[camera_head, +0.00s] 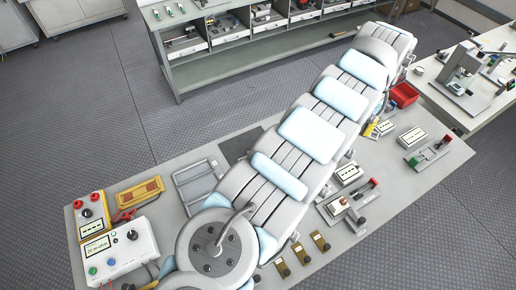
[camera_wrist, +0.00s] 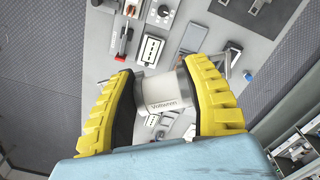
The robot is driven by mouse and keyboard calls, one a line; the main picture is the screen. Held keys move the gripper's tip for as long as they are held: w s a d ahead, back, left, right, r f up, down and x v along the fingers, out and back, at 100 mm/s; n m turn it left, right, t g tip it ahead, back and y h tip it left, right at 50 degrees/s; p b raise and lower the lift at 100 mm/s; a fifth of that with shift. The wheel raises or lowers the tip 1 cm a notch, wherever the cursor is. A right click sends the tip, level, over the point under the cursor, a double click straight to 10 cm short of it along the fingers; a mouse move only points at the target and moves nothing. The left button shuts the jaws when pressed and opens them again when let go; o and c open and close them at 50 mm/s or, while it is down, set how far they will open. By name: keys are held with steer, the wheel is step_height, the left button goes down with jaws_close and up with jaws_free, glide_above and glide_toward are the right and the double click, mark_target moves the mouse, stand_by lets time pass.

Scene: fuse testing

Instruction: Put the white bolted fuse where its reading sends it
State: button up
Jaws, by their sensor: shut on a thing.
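The white bolted fuse (camera_wrist: 166,92) is a pale cylinder with "Voltamon" printed on its side, seen in the wrist view. My gripper (camera_wrist: 160,76) has its two yellow ribbed fingers shut on the fuse, one at each side, and the fuse appears held above the bench. In the head view only a bit of yellow finger shows beside my arm, and the fuse is hidden there. A white tester (camera_head: 120,248) with a lit display, a knob and coloured buttons stands at the bench's left front. The display text is too small to read surely.
My arm crosses the bench (camera_head: 160,160). A grey tray (camera_head: 198,183) and yellow case (camera_head: 140,192) lie left of it. To its right are a red bin (camera_head: 405,94), a red-handled fixture (camera_head: 347,203), a green-and-red fixture (camera_head: 428,153) and display boxes (camera_head: 412,137).

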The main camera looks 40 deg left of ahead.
steer(key=s+a+f+n+b, duration=0.1)
steer(key=a+f+b, duration=0.15)
steer(key=a, duration=0.35)
steer(key=a+f+n+b, duration=0.1)
steer(key=a+f, duration=0.3)
steer(key=a, duration=0.2)
steer(key=n+b, duration=0.9)
steer(key=b, duration=0.8)
glide_above(194, 175)
step_height(194, 175, down, 30)
steer(key=shift+r, duration=0.1)
steer(key=shift+f, duration=0.35)
steer(key=shift+d+f+b, duration=0.1)
steer(key=shift+f+b, duration=0.4)
steer(key=shift+f, duration=0.2)
steer(key=o, duration=1.3)
